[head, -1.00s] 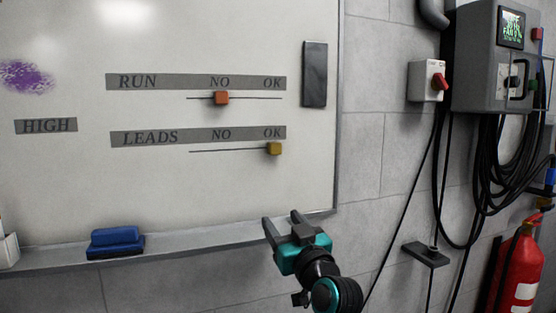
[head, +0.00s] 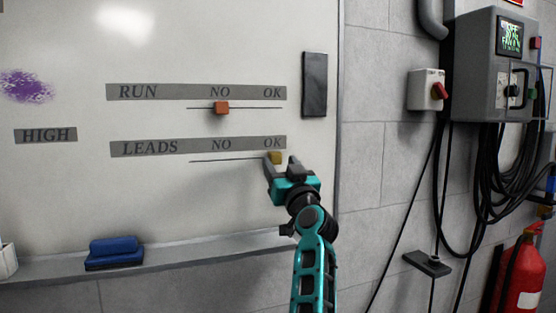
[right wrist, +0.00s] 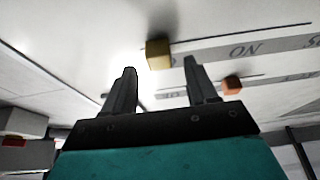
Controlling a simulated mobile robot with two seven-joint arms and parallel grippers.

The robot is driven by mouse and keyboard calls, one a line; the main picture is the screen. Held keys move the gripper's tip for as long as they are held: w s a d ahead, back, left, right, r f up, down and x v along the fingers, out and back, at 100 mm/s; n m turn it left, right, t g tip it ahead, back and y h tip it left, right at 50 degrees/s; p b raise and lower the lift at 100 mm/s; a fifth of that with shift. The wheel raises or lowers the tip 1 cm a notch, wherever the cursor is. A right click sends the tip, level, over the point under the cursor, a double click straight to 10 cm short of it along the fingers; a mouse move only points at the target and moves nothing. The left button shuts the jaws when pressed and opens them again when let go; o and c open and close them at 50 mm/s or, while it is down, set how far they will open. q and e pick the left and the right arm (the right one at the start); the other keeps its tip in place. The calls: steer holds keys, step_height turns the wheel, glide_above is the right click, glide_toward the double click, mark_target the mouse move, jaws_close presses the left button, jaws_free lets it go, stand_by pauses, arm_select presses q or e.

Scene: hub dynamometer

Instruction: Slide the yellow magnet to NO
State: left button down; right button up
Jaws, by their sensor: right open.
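The yellow magnet (head: 276,157) sits at the OK end of the lower line, under the LEADS strip (head: 198,146) on the whiteboard. NO is printed on that strip to the left of OK. My right gripper (head: 281,162) is open at the magnet, its fingers partly overlapping it in the head view. In the right wrist view the yellow magnet (right wrist: 158,53) shows ahead of the open fingers (right wrist: 160,73), between their tips; I cannot tell whether they touch it. My left gripper is not in view.
An orange magnet (head: 222,108) sits under NO on the RUN line above. A dark bar (head: 314,84) is on the board's right edge. A blue eraser (head: 115,252) lies on the ledge below. The board left of the yellow magnet, along its line, is clear.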

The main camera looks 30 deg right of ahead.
mark_target(275, 158)
steer(key=shift+x, duration=1.3)
jaws_close()
